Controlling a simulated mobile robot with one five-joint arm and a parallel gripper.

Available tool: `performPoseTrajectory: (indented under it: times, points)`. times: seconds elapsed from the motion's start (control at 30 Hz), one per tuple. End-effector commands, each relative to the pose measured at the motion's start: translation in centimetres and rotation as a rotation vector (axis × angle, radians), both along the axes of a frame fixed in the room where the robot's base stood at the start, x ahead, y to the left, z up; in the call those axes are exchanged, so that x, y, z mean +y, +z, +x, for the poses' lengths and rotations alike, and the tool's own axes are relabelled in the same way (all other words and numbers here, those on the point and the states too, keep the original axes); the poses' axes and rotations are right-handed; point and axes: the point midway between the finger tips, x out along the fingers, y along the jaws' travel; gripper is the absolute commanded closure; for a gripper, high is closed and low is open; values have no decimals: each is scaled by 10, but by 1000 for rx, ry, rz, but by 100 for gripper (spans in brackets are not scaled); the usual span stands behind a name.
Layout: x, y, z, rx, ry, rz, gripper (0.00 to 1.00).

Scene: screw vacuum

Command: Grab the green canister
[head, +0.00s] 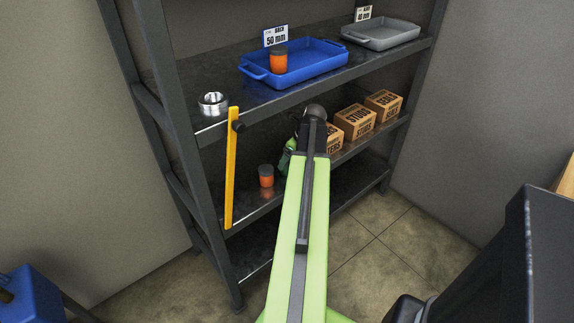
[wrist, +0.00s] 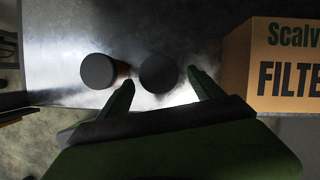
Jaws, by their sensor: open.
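In the wrist view, two round dark lids show from above on the lower shelf. The right-hand canister (wrist: 158,73) lies between the tips of my open gripper (wrist: 161,80); its side colour is hidden. The left-hand canister (wrist: 98,71) is outside the left finger. In the head view, my gripper (head: 287,160) is partly hidden behind my arm, at the middle shelf. An orange canister (head: 266,176) with a dark lid stands just left of it. No green canister can be made out clearly; the green near the gripper may be the gripper itself.
A cardboard filter box (wrist: 285,65) stands close right of my right finger. More boxes (head: 355,121) line the middle shelf. Above are a blue tray (head: 325,68) with an orange canister (head: 279,60), a grey tray (head: 380,38) and a metal ring (head: 213,103). A yellow bar (head: 231,170) hangs at the left.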

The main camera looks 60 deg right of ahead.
Motion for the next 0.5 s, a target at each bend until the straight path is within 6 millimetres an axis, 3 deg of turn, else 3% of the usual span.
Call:
performPoseTrajectory:
  times: [0.17, 0.5]
  points:
    - [0, -3, 2, 0, 0, 0, 24]
    - [-2, -50, 20, 0, 0, 0, 24]
